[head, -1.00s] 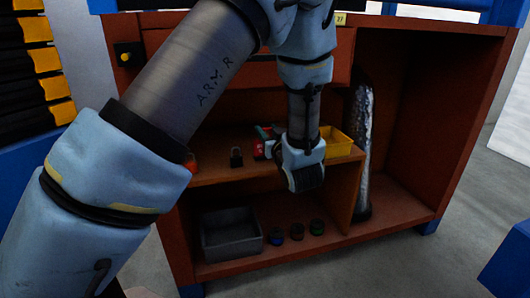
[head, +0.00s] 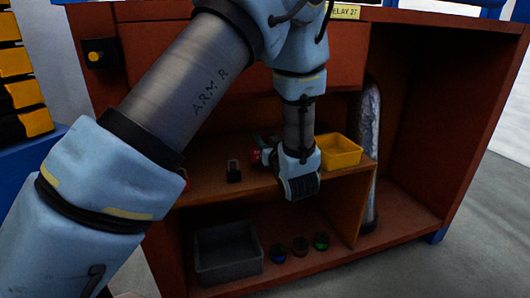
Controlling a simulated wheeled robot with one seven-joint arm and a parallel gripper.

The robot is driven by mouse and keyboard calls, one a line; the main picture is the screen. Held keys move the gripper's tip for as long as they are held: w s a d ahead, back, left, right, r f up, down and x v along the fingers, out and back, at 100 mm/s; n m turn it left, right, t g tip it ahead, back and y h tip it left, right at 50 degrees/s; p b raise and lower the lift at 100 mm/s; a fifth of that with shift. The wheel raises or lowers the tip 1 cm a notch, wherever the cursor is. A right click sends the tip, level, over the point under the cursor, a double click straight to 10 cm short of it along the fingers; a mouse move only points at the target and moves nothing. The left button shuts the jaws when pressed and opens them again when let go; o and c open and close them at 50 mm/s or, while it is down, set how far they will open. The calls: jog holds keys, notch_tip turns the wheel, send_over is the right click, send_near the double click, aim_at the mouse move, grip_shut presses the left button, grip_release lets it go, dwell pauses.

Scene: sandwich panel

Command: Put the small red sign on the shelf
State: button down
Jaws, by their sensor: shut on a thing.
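A small red thing (head: 255,157), probably the red sign, shows at the left end of my gripper (head: 266,154), over the middle shelf (head: 210,190) of the red-brown cabinet. My gripper is shut on it. My wrist hides most of the gripper and part of the sign, so its shape and any writing cannot be read. I cannot tell whether the sign touches the shelf.
A black padlock (head: 233,172) stands left of my gripper, and a yellow bin (head: 340,151) is close on its right. Below are a grey bin (head: 228,262) and several small round items (head: 300,246). A silvery duct (head: 369,150) stands right of the divider.

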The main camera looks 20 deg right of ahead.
jog(key=shift+f, duration=1.9)
jog(key=shift+f+b, duration=0.15)
jog(key=shift+b, duration=0.2)
jog(key=shift+c, duration=2.1)
grip_release()
jog(key=shift+s, duration=0.15)
jog(key=s+a, duration=0.1)
jog(key=s, duration=1)
jog(key=shift+s+a, duration=0.25)
jog(key=shift+s, duration=0.1)
